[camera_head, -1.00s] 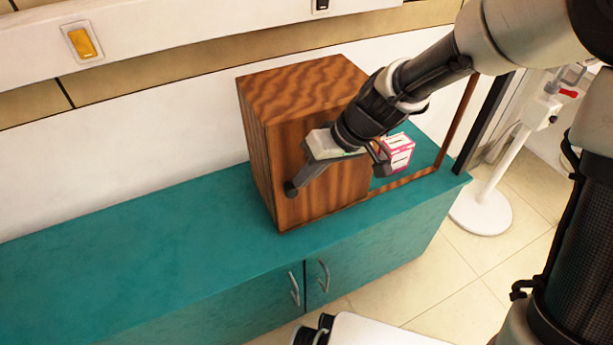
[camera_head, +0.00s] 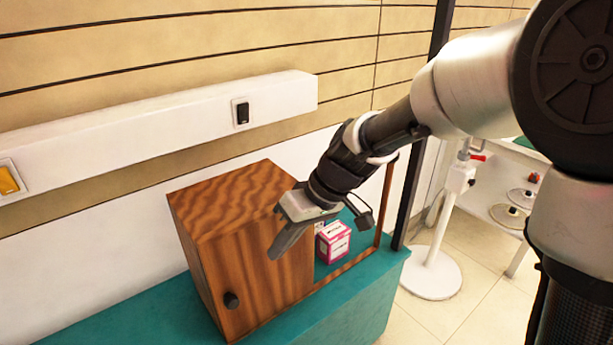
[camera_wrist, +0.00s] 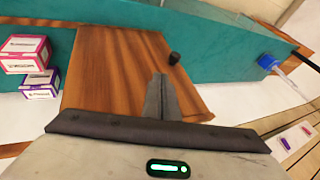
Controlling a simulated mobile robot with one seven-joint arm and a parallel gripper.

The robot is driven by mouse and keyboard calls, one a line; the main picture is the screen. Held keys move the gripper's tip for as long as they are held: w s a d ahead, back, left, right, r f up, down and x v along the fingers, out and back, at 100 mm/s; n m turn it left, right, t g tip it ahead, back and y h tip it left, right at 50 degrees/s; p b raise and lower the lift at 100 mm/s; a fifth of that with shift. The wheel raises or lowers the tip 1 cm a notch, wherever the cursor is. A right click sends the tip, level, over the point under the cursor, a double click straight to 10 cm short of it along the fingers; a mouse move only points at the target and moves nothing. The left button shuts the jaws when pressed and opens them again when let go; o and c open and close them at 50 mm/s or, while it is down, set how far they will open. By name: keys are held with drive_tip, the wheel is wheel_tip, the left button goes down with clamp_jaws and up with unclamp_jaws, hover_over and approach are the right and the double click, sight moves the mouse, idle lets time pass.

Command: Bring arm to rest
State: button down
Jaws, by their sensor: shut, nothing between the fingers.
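My gripper (camera_head: 275,254) is shut and empty. In the head view it hangs pointing down and left, in front of the upper right part of the wooden cabinet's door. In the wrist view the closed fingers of my gripper (camera_wrist: 160,80) show over the wood. The wooden cabinet (camera_head: 225,205) has a dark round knob (camera_head: 231,300), with the gripper above and right of it. The knob also shows in the wrist view (camera_wrist: 174,58), beyond the fingertips and apart from them.
The cabinet stands on a teal counter (camera_head: 345,315). Pink-and-white boxes (camera_head: 333,243) stand right of it, behind my wrist, within a thin wooden frame (camera_head: 386,205). A dark post (camera_head: 422,140) and a white stand (camera_head: 432,272) are farther right. A white wall ledge (camera_head: 150,125) runs behind.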

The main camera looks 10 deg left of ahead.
drive_tip(key=s+d+r+m+t+h, duration=0.2)
drive_tip(key=s+d+r+m, duration=0.15)
drive_tip(key=d, duration=0.45)
drive_tip(key=s+d+r+m+t+h, duration=0.25)
drive_tip(key=s+d+r, duration=0.2)
drive_tip(key=d, duration=0.45)
drive_tip(key=s+d+r+m+t+h, duration=0.25)
drive_tip(key=s+d+m, duration=0.2)
drive_tip(key=d, duration=0.35)
wheel_tip(320, 180, up, 22)
drive_tip(key=g+y+p, duration=0.1)
drive_tip(key=p, duration=2)
drive_tip(key=shift+s+d+n+p, duration=0.25)
drive_tip(key=shift+s+n+p, duration=0.1)
drive_tip(key=shift+s+p, duration=0.05)
drive_tip(key=shift+f, duration=0.1)
